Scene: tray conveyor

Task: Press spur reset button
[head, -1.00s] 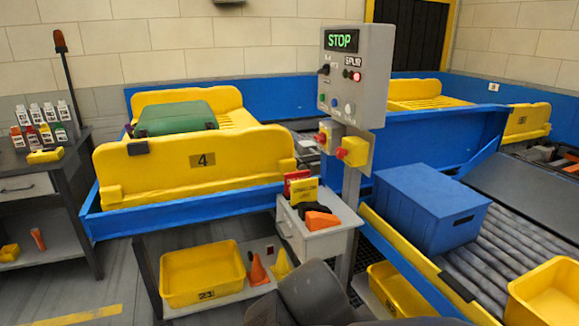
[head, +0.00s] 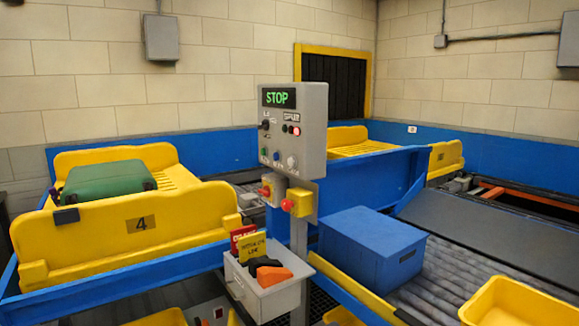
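The grey control panel (head: 312,107) stands on a post near the middle of the head view. Its display (head: 278,97) reads STOP in green. A SPUR label sits at upper right, above two small round items, the right one (head: 297,131) bright red. A black selector knob (head: 264,125) is at left. The lower row has a green button (head: 264,152), a blue button (head: 276,157) and a white button (head: 291,162). Their labels are too small to read, so I cannot tell which is spur reset. My gripper is not in view.
A grey bin (head: 263,300) with signs and orange things is at the post. Yellow tray 4 (head: 105,240) holds a green suitcase (head: 106,187). A blue crate (head: 373,245) sits on the rollers at right.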

